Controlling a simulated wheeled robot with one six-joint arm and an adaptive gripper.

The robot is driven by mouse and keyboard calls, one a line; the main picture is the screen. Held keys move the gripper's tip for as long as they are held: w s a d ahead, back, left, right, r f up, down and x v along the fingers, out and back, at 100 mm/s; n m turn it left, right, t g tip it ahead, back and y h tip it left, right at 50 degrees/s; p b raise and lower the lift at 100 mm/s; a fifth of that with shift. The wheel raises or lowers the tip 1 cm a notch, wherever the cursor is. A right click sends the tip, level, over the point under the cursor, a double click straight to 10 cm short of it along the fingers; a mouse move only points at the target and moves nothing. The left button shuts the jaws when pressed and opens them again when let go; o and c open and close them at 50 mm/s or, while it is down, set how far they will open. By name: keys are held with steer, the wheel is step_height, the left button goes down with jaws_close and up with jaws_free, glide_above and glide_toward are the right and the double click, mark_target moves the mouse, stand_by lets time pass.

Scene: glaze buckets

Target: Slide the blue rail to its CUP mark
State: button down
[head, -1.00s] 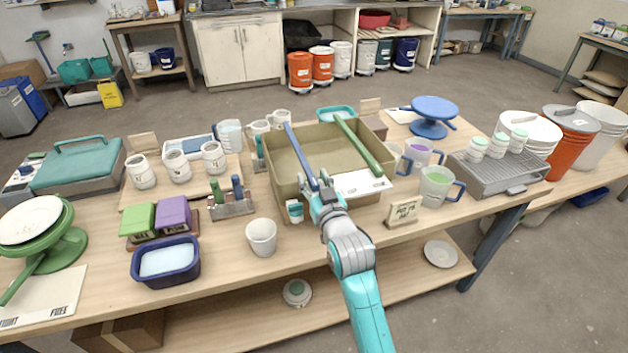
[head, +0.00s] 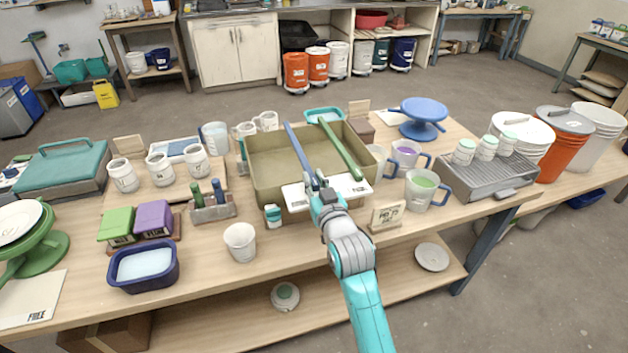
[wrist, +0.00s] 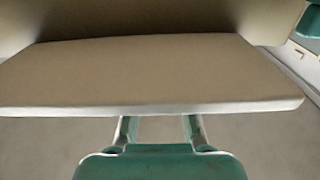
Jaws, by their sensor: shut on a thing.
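The blue rail (head: 299,150) lies across the top of the olive bin (head: 267,192), running from the back rim to the front. Its near end is at my gripper (head: 317,187), which is shut on it at the bin's front rim. A green rail (head: 340,148) spans the bin to its right, clear of the blue one. A white label strip (head: 349,188) on the bin's front shows on both sides of my gripper. Its lettering is too small to read, and my gripper covers its middle. In the wrist view a pale panel (wrist: 150,80) fills the middle, and the rail cannot be made out.
A small jar (head: 273,216) stands against the bin's front left. A small sign (head: 387,216) stands front right of the bin. Mugs (head: 424,189) with green and purple contents stand right of it. A white cup (head: 240,242) stands to the front left.

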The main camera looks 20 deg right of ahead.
steer(key=shift+d, duration=0.15)
steer(key=c, duration=1)
jaws_free()
steer(key=shift+d, duration=0.1)
steer(key=shift+c, duration=0.2)
steer(key=s, duration=1.2)
